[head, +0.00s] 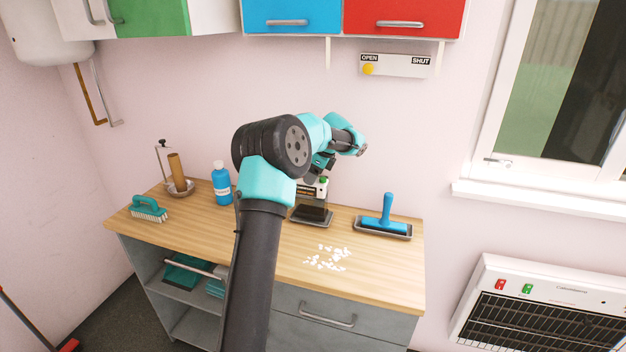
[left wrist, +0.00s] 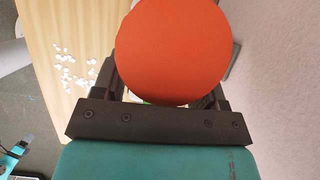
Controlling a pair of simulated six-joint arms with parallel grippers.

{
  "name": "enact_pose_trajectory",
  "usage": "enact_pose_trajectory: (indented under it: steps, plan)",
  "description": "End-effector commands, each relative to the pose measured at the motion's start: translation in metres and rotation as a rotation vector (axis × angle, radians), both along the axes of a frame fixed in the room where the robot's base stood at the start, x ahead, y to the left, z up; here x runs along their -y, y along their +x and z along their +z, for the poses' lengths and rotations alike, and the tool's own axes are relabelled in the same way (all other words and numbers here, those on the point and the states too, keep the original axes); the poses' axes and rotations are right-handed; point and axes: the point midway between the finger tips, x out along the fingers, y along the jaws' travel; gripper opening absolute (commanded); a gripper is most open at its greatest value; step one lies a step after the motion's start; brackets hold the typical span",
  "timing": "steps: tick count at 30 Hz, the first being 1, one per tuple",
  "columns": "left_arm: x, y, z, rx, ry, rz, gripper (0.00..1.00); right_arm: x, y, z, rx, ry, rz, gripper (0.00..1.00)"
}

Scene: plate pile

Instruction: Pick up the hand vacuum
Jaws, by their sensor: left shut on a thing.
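My left gripper (head: 321,165) is above the middle of the counter, partly hidden by its own arm in the head view. In the left wrist view a large orange-red round thing (left wrist: 174,50) fills the space between its fingers, and the gripper is shut on it. I cannot tell whether this is the hand vacuum. The head view shows no orange here. Below the gripper, a white, black and green object (head: 314,188) is partly hidden by the arm.
A dark block in a tray (head: 311,215) and a blue-handled tool (head: 386,213) in a tray stand on the counter (head: 385,275). White bits (head: 328,258) lie in front; they also show in the left wrist view (left wrist: 70,68). A blue bottle (head: 221,183) and teal brush (head: 148,208) are left.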

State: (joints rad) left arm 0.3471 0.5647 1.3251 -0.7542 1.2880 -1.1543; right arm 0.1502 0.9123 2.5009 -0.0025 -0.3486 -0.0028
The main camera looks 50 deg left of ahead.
Motion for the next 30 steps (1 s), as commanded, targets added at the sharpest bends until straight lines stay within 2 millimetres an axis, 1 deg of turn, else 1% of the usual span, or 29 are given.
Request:
enact_pose_trajectory:
  steps: [1, 8, 16, 23, 30]
  plan:
    - [0.000, 0.000, 0.007, 0.004, 0.002, 0.000, 0.00, 0.000, 0.000, 0.000, 0.000, 0.000, 0.000, 0.43]
    - [0.000, 0.000, 0.027, 0.003, 0.002, 0.001, 0.00, 0.000, 0.000, 0.000, 0.000, 0.000, 0.000, 0.43]
    - [0.015, -0.014, 0.028, 0.001, 0.001, -0.002, 0.00, 0.000, 0.000, 0.000, 0.000, 0.000, 0.000, 0.43]
    - [0.040, -0.037, 0.031, 0.001, 0.001, -0.003, 0.00, 0.000, 0.000, 0.000, 0.000, 0.000, 0.000, 0.43]
    - [0.074, -0.068, 0.035, 0.001, 0.000, -0.003, 0.00, 0.000, 0.000, 0.000, 0.000, 0.000, 0.000, 0.43]
